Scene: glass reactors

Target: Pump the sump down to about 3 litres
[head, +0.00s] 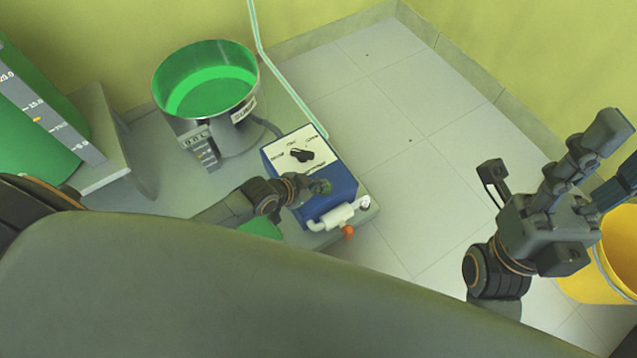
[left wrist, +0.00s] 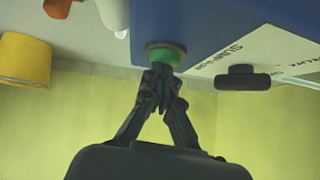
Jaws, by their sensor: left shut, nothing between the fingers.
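The steel vessel (head: 222,128) in the head view holds bright green liquid (head: 212,92) and has a graduated scale strip (head: 200,148) on its front, too small to read. Right of it is the blue pump box (head: 328,195), its white top carrying a black knob (head: 301,154). In the left wrist view a round green button (left wrist: 165,55) shows on the blue box. My left gripper (head: 322,187) is shut and empty, its fingertips (left wrist: 160,72) right at the button; I cannot tell whether they press it. My right gripper (head: 592,148) is at the right; its finger opening is unclear.
A large green tank (head: 22,120) with a numbered scale (head: 50,115) stands at the left. A yellow bucket (head: 588,288) stands at the lower right. The tiled floor (head: 410,130) behind is clear.

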